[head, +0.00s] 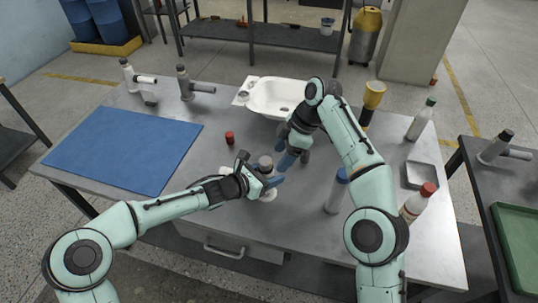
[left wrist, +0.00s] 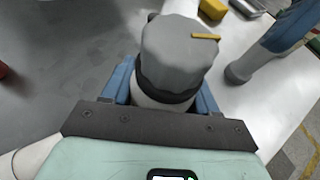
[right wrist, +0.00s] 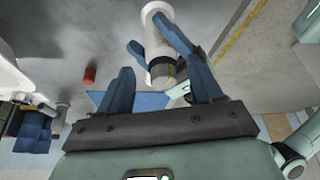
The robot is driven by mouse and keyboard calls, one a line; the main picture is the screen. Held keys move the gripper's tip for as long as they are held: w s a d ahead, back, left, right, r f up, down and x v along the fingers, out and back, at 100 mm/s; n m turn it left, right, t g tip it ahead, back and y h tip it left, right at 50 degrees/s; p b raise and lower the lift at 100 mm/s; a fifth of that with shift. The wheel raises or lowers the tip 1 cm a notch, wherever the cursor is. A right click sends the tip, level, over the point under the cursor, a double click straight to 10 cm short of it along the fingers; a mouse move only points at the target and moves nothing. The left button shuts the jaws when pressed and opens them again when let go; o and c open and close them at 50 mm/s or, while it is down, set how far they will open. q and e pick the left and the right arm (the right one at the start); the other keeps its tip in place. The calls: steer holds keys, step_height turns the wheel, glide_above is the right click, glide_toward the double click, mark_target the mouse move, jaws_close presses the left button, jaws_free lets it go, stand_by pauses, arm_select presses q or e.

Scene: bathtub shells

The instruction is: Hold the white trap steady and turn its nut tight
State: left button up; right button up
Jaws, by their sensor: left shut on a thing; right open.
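The white trap (head: 268,194) stands near the front middle of the table, partly hidden by my left gripper. Its grey nut (left wrist: 178,55) with a yellow mark and a dark ring under it sits on top. My left gripper (head: 262,181) is shut on the trap's white body below the nut, with a blue finger on each side in the left wrist view. My right gripper (head: 288,158) is open and empty, beside and to the right of the nut in the head view. In the right wrist view the nut (right wrist: 163,70) appears between its fingers; contact is not visible.
A white basin (head: 277,98) stands behind my right gripper. A red cap (head: 229,138) lies left of it. The blue mat (head: 125,148) is bare.

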steer(key=d, duration=0.8)
steer(key=shift+d, duration=0.2)
steer(key=shift+w, duration=0.1)
arm_select(q)
steer(key=o, duration=1.2)
